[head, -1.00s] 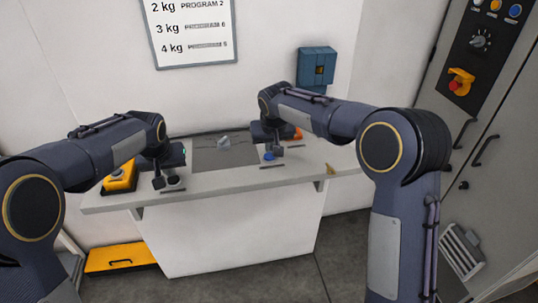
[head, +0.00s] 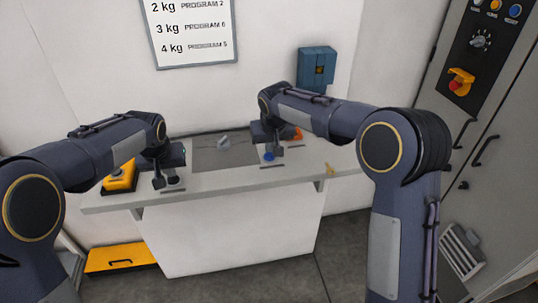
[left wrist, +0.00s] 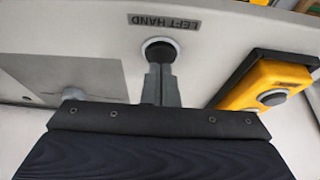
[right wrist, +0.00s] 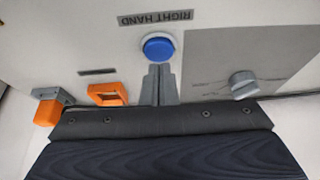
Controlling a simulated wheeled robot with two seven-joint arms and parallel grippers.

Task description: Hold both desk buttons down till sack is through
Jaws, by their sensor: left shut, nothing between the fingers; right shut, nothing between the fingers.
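The left-hand button is black (left wrist: 160,48), in front of a LEFT HAND label in the left wrist view. My left gripper (left wrist: 160,70) is shut and empty, its tips at the button's near edge; it also shows in the head view (head: 158,182). The right-hand button is blue (right wrist: 158,48), by a RIGHT HAND label in the right wrist view. My right gripper (right wrist: 159,68) is shut and empty, its tips at the blue button's near edge; it also shows in the head view (head: 277,153). I cannot tell whether either button is pressed down. No sack is in view.
The desk (head: 215,182) stands against a white wall. A yellow box with a grey button (left wrist: 280,85) sits beside the left button. A grey knob (right wrist: 243,83) is on the dark plate between the buttons. Orange parts (right wrist: 108,94) lie beside the blue button. A control cabinet (head: 490,110) stands right.

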